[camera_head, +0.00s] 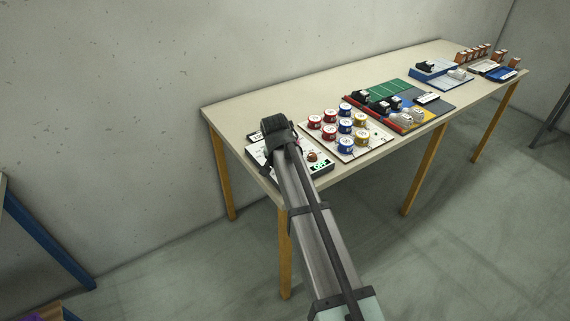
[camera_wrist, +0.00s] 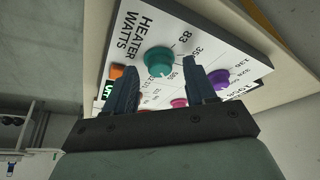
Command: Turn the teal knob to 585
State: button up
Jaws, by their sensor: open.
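The teal knob (camera_wrist: 159,61) sits on a white panel (camera_wrist: 215,28) marked "HEATER WATTS" in the wrist view. Numbers such as 83 and a partly hidden 35 stand around the knob. Its pointer and the 585 mark cannot be made out clearly. My gripper (camera_wrist: 163,78) is open, with one dark finger to each side of the knob in the picture. I cannot tell whether the fingers touch it. In the head view the panel (camera_head: 257,150) is at the near left of the table, and my arm hides the teal knob.
A purple knob (camera_wrist: 218,77), a pink knob (camera_wrist: 179,103) and an orange part (camera_wrist: 117,71) are on the same panel. A board with several colored cans (camera_head: 345,126) stands right of the panel on the table (camera_head: 235,103). The table's back left is clear.

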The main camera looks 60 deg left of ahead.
jog(key=v, duration=1.3)
jog(key=shift+d+r, duration=0.15)
jog(key=shift+r, duration=0.15)
jog(key=shift+s, duration=0.1)
